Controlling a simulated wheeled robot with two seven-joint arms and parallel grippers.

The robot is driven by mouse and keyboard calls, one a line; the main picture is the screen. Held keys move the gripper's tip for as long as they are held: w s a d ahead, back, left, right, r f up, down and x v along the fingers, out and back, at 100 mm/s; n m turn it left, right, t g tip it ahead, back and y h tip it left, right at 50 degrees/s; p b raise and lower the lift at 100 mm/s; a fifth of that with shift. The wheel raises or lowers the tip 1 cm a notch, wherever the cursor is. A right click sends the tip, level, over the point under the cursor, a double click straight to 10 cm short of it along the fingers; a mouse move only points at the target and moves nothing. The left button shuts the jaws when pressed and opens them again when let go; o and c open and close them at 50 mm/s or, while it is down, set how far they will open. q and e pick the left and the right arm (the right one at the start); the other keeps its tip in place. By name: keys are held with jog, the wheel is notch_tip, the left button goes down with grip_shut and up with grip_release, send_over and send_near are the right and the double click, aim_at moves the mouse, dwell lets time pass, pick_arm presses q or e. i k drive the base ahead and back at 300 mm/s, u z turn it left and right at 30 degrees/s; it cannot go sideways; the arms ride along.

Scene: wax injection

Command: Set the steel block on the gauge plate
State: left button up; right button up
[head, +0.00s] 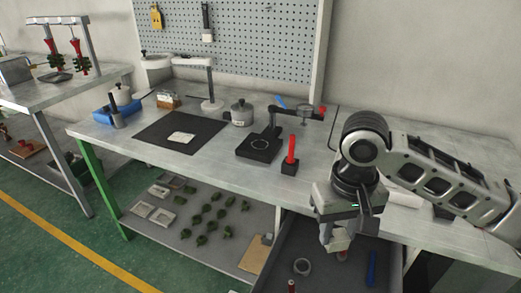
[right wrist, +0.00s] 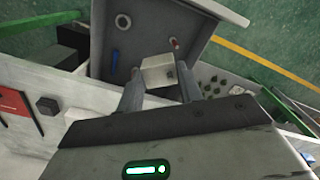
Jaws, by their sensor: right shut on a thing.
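The steel block (right wrist: 158,71), a pale grey cube, is between the two fingers of my right gripper (right wrist: 159,82) in the right wrist view. In the head view my right gripper (head: 338,238) points down in front of the bench's front edge, with the block (head: 341,240) partly hidden by the fingers. The dark square plate (head: 259,149) under a jointed gauge arm, which looks like the gauge plate, lies on the bench to the left of and beyond the gripper. Its top looks bare except for a small round mark or part. My left gripper is not in view.
A red handle on a black block (head: 290,158) stands between the plate and my right arm. A pot (head: 241,113), a black mat (head: 160,140) and a lamp stand (head: 211,90) are farther left. An open drawer (head: 313,246) with loose parts is below the gripper.

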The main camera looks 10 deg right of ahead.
aim_at(259, 144)
jog(key=z, duration=1.1)
jog(key=k, duration=0.15)
jog(key=u, duration=2.2)
jog(key=i, duration=1.15)
jog(key=z, duration=0.9)
jog(key=i, duration=0.85)
jog(key=z, duration=0.75)
